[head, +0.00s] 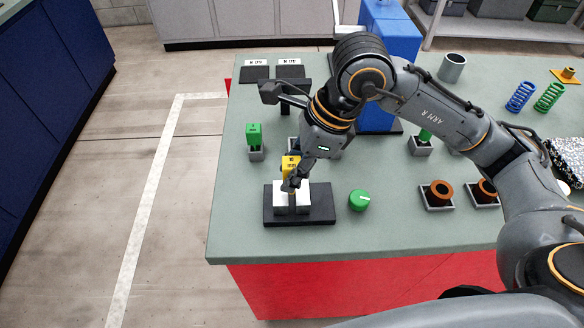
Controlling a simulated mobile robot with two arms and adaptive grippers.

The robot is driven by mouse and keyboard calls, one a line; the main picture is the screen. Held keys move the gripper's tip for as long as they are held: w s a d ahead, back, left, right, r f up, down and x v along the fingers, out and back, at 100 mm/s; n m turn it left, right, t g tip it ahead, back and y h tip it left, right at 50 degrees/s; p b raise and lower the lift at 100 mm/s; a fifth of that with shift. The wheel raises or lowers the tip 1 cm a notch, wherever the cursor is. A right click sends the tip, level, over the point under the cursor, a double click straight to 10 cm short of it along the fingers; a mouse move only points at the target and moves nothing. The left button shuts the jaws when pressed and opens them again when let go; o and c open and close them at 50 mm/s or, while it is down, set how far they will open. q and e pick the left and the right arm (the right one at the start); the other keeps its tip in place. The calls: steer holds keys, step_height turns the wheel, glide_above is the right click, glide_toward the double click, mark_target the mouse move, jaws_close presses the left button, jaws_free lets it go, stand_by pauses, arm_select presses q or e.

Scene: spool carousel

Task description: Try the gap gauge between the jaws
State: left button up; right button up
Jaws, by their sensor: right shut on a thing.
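My right gripper (291,182) is shut on a yellow gap gauge (291,163) with a dark mark on top. It holds the gauge right over the two white jaws (303,200), which stand on a black base (318,217) near the table's front left. A narrow part seems to reach down at the gap between the jaws, but the fingers hide much of it, so I cannot tell how deep it sits. A green gauge (254,133) stands upright in a small grey holder (257,155) behind and to the left. My left gripper is not in view.
A green round knob (359,200) lies just right of the base. Grey trays with brown rings (438,192) stand further right. Two black labelled plates (255,73) and a blue machine (377,115) are behind. The grey-green tabletop (240,225) is clear at the front left.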

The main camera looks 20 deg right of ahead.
mark_target(287, 163)
steer(key=shift+f+b, duration=1.75)
steer(key=shift+b, duration=0.4)
stand_by(1.7)
steer(key=shift+r, duration=0.15)
stand_by(0.8)
steer(key=shift+r+p, duration=2.15)
steer(key=shift+r, duration=1.45)
